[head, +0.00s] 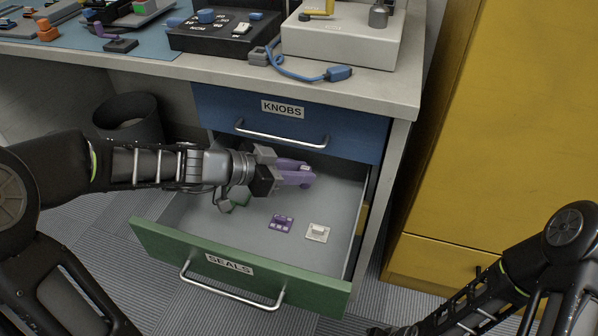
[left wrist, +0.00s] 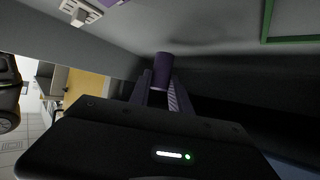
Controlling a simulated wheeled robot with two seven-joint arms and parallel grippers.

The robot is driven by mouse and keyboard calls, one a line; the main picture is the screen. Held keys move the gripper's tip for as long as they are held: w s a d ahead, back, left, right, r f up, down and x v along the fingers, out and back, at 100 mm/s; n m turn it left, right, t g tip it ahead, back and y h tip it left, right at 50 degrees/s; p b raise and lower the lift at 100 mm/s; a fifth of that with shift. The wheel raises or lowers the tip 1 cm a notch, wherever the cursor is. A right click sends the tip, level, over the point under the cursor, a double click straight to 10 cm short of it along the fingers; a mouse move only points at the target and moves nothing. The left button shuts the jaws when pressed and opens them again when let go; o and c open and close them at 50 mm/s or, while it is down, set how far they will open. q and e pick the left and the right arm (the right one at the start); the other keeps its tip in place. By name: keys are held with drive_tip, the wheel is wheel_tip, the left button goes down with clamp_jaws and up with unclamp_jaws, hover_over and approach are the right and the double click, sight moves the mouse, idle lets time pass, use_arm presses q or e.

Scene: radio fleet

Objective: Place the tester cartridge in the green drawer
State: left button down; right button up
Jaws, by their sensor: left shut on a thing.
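The green drawer (head: 185,250), labelled SEALS, is pulled open below the blue drawer. My left gripper (head: 299,175) reaches in from the left over the open drawer and is shut on a purple piece, taken to be the tester cartridge. In the left wrist view the cartridge (left wrist: 163,70) shows as a dark purple cylinder between the fingers (left wrist: 160,97). The gripper hides much of it in the head view. It appears held above the drawer floor, though the exact height is unclear. My right arm enters at lower right; its gripper is out of frame.
The closed blue KNOBS drawer (head: 350,135) overhangs the back. A yellow cabinet (head: 480,140) stands right; a dark bin (head: 127,117) stands left.

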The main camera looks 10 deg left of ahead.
use_arm(q)
drive_tip(key=shift+f+b, duration=0.25)
drive_tip(key=shift+b, duration=0.05)
drive_tip(key=c, duration=1.2)
unclamp_jaws()
drive_tip(key=shift+r, duration=0.1)
drive_tip(key=shift+r+p, duration=0.35)
drive_tip(key=shift+p, duration=0.3)
drive_tip(key=shift+s+a+r+p, duration=0.15)
drive_tip(key=shift+a+r+p, duration=0.15)
drive_tip(key=shift+r+p, duration=0.4)
drive_tip(key=p+v, duration=0.2)
drive_tip(key=v, duration=0.9)
drive_tip(key=shift+s+f, duration=0.2)
drive_tip(key=shift+f, duration=0.1)
